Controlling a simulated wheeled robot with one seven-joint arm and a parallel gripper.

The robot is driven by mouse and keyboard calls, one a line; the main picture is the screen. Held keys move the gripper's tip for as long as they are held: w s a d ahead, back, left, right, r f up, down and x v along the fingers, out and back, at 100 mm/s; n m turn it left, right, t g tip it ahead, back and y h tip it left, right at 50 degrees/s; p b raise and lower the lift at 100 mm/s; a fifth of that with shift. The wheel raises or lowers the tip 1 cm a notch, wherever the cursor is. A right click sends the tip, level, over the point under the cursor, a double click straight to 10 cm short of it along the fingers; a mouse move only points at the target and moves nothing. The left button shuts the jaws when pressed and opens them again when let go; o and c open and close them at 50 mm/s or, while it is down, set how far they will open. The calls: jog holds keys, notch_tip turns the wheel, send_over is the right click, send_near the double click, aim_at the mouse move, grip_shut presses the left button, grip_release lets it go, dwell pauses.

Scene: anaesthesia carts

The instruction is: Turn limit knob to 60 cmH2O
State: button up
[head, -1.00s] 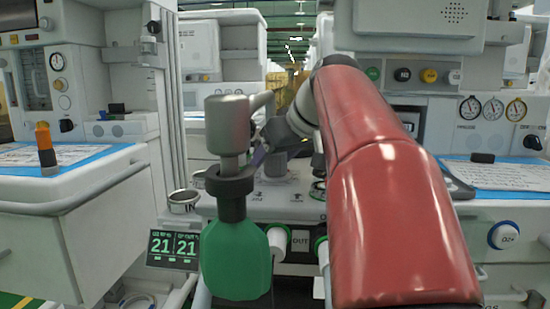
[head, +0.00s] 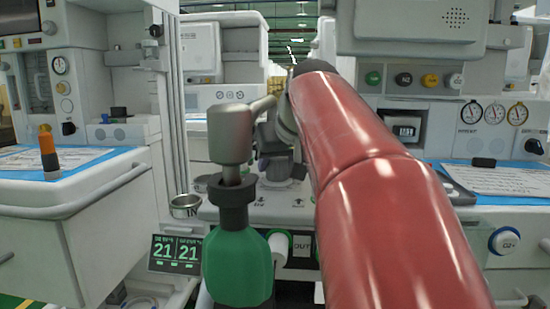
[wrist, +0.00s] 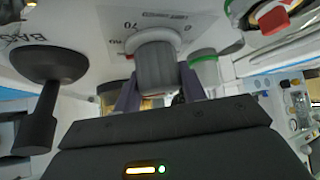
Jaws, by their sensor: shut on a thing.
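The limit knob (wrist: 156,68) is a grey ribbed cylinder under a pale round base in the wrist view. The printed marks "70" and "0" show on the panel beside it. Its pointer and exact setting cannot be made out. My gripper (wrist: 158,90) has its two dark purple fingers on either side of the knob and is shut on it.
A grey metal fitting (head: 230,133) with a green bag (head: 237,270) stands close on the left of my arm. A black round part with a stem (wrist: 45,65) is left of the gripper in the wrist view. A small metal cup (head: 185,205) and a "21 21" display (head: 176,253) sit lower left.

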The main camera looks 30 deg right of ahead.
jog(key=shift+m+h, duration=0.5)
jog(key=shift+m, duration=0.1)
jog(key=o, duration=1)
